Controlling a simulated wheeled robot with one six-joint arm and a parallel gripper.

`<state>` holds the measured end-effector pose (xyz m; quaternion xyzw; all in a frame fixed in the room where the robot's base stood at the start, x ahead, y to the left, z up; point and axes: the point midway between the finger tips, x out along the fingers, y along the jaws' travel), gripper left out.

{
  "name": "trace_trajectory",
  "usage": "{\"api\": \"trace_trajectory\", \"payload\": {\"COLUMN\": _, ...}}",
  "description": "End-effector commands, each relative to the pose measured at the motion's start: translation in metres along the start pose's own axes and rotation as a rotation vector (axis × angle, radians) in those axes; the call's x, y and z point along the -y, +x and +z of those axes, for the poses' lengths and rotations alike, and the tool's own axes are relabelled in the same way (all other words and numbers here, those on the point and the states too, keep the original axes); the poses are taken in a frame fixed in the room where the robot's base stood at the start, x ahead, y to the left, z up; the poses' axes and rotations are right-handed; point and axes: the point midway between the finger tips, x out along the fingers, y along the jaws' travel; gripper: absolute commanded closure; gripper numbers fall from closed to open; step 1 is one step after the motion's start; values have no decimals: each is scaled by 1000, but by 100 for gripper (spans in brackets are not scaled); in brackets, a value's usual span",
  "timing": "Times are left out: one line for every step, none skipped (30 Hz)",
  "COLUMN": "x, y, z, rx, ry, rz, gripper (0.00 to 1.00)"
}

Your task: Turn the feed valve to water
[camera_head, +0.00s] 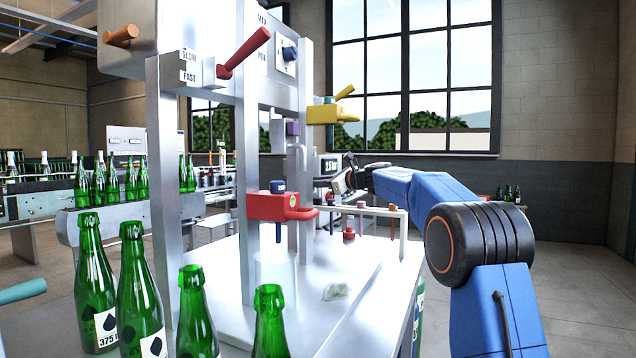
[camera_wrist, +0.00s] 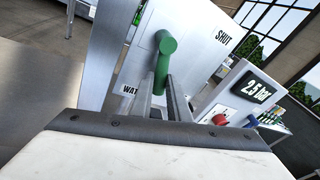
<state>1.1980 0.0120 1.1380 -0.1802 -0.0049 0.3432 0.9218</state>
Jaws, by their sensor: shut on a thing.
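The feed valve's green lever (camera_wrist: 164,62) stands out from a pale panel (camera_wrist: 195,52) in the wrist view. Its rounded end is at the top and the rest runs down between my fingers. My gripper (camera_wrist: 160,92) is shut on the lever's lower part. A SHUT label (camera_wrist: 223,37) is at the panel's upper right. A label beginning WAT (camera_wrist: 129,90) is at lower left, its remainder hidden by my finger. In the camera_head view my gripper (camera_head: 348,180) is small and far off beside the grey display box; the lever cannot be made out there.
A display reading 2.5 bar (camera_wrist: 256,90) and a red knob (camera_wrist: 220,120) are right of my gripper. In the camera_head view a metal frame with a red lever (camera_head: 245,52) and several green bottles (camera_head: 140,290) stand left of my arm. Open floor lies at right.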

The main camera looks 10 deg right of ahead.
Motion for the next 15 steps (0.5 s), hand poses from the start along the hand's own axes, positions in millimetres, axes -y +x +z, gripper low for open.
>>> {"api": "trace_trajectory", "payload": {"x": -2, "y": -1, "z": 0, "rx": -8, "ry": 34, "rz": 6, "gripper": 100}}
{"api": "trace_trajectory", "payload": {"x": -3, "y": -1, "z": 0, "rx": -13, "ry": 57, "rz": 11, "gripper": 100}}
{"api": "trace_trajectory", "payload": {"x": -4, "y": -2, "z": 0, "rx": -19, "ry": 87, "rz": 17, "gripper": 100}}
{"api": "trace_trajectory", "payload": {"x": -6, "y": -2, "z": 1, "rx": -23, "ry": 109, "rz": 21, "gripper": 100}}
{"api": "trace_trajectory", "payload": {"x": -7, "y": -2, "z": 1, "rx": -28, "ry": 130, "rz": 26, "gripper": 100}}
{"api": "trace_trajectory", "payload": {"x": -8, "y": -2, "z": 1, "rx": -33, "ry": 157, "rz": 30, "gripper": 100}}
{"api": "trace_trajectory", "payload": {"x": -9, "y": -3, "z": 2, "rx": -36, "ry": 176, "rz": 34, "gripper": 100}}
{"api": "trace_trajectory", "payload": {"x": -10, "y": -3, "z": 2, "rx": -41, "ry": 194, "rz": 37, "gripper": 100}}
{"api": "trace_trajectory", "payload": {"x": -11, "y": -3, "z": 2, "rx": -45, "ry": 217, "rz": 41, "gripper": 100}}
{"api": "trace_trajectory", "payload": {"x": -12, "y": -4, "z": 2, "rx": -48, "ry": 232, "rz": 45, "gripper": 100}}
{"api": "trace_trajectory", "payload": {"x": -13, "y": -4, "z": 2, "rx": -51, "ry": 248, "rz": 48, "gripper": 100}}
{"api": "trace_trajectory", "payload": {"x": -14, "y": -4, "z": 3, "rx": -55, "ry": 266, "rz": 52, "gripper": 100}}
{"api": "trace_trajectory", "payload": {"x": -14, "y": -4, "z": 3, "rx": -57, "ry": 278, "rz": 54, "gripper": 100}}
{"api": "trace_trajectory", "payload": {"x": -15, "y": -4, "z": 3, "rx": -60, "ry": 289, "rz": 56, "gripper": 100}}
{"api": "trace_trajectory", "payload": {"x": -15, "y": -4, "z": 3, "rx": -63, "ry": 302, "rz": 58, "gripper": 100}}
